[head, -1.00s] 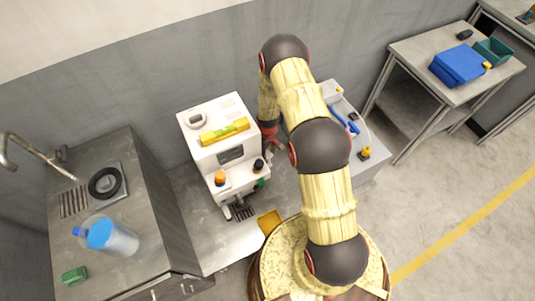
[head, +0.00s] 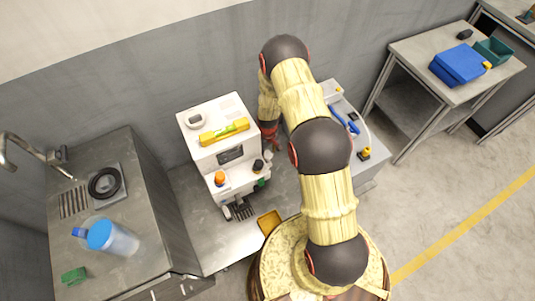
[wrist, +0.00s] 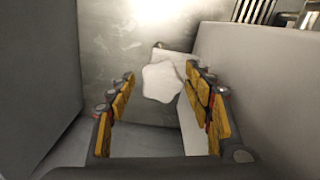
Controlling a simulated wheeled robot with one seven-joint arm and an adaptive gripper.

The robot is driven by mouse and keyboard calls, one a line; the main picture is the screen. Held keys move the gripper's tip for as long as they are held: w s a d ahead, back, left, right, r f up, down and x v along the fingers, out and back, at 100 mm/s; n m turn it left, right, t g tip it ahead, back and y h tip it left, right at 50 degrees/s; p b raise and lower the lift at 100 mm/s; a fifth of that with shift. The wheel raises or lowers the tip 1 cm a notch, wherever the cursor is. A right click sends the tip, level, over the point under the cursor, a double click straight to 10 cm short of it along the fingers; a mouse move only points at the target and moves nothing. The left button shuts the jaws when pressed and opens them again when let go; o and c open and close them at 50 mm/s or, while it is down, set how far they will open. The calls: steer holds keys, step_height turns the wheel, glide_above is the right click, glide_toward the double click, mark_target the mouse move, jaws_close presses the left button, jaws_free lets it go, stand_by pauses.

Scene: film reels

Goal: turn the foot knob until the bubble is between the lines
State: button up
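A white lobed foot knob (wrist: 161,82) shows between the fingers of my gripper (wrist: 160,74) in the wrist view. The fingers are apart; a gap shows on the knob's left, and the right finger is close to its edge. I cannot tell whether that finger touches it. A yellow spirit level (head: 224,132) with a green vial lies on top of the white machine (head: 208,159) in the head view. The bubble and lines are too small to make out. In the head view my gripper is low at the machine's right side, largely hidden by my arm.
A metal sink counter (head: 140,200) with a blue-capped bottle (head: 112,238) stands to the left. A cart (head: 415,98) with a blue box (head: 459,65) stands at the far right.

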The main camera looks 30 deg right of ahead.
mark_target(268, 155)
steer(key=shift+o, duration=0.6)
steer(key=shift+r, duration=0.1)
steer(key=shift+w+r, duration=0.1)
steer(key=shift+r, duration=0.2)
step_height(268, 155, up, 11)
steer(key=shift+r, duration=0.1)
stand_by(0.3)
